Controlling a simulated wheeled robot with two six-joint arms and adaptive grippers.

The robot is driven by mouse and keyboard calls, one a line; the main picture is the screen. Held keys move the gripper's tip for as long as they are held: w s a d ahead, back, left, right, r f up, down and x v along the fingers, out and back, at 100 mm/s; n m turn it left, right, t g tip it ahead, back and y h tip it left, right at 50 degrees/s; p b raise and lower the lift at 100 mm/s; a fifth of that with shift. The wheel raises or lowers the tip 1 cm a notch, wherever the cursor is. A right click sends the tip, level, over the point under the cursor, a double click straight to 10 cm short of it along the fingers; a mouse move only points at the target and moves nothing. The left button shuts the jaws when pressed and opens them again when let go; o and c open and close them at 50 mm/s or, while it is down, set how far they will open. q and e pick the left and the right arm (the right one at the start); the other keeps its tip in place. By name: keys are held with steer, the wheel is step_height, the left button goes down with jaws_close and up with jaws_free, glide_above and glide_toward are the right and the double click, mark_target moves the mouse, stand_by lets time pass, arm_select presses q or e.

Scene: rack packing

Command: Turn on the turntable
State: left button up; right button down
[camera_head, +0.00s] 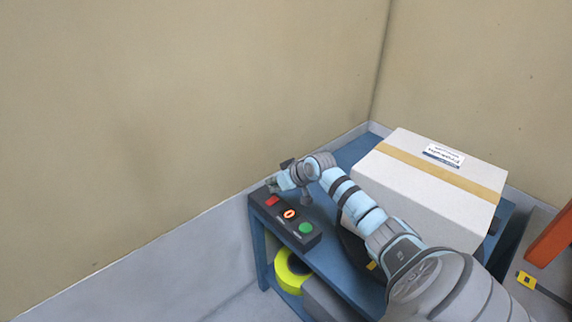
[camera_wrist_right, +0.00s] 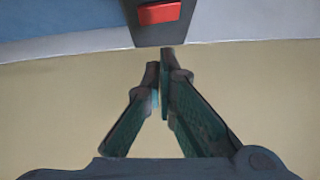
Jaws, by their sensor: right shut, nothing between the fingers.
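A dark control box (camera_head: 273,226) sits at the near left corner of the blue table. It carries a red switch (camera_head: 272,201), an orange-lit ring button (camera_head: 290,214) and a green button (camera_head: 306,228). My right gripper (camera_head: 273,186) is shut and empty, beside the red switch end of the box. In the right wrist view the shut fingers (camera_wrist_right: 162,62) point toward the box edge, just below the red switch (camera_wrist_right: 160,13). Contact cannot be told. A dark rounded edge, perhaps the turntable (camera_head: 352,247), shows under the white carton, mostly hidden by my arm. My left gripper is not in view.
A white carton (camera_head: 432,172) with tan tape stands on the blue table (camera_head: 335,268). A yellow tape roll (camera_head: 290,270) lies on the lower shelf. Walls close in behind and left. An orange beam (camera_head: 551,240) is at the right.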

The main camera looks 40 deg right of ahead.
arm_select(q)
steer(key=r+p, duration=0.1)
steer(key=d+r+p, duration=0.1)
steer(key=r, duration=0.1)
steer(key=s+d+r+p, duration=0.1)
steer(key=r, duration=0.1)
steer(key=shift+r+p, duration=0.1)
steer(key=shift+p, duration=0.2)
arm_select(e)
steer(key=a+v, duration=0.1)
steer(key=v, duration=0.9)
steer(key=shift+a+r, duration=0.2)
steer(key=shift+a, duration=0.1)
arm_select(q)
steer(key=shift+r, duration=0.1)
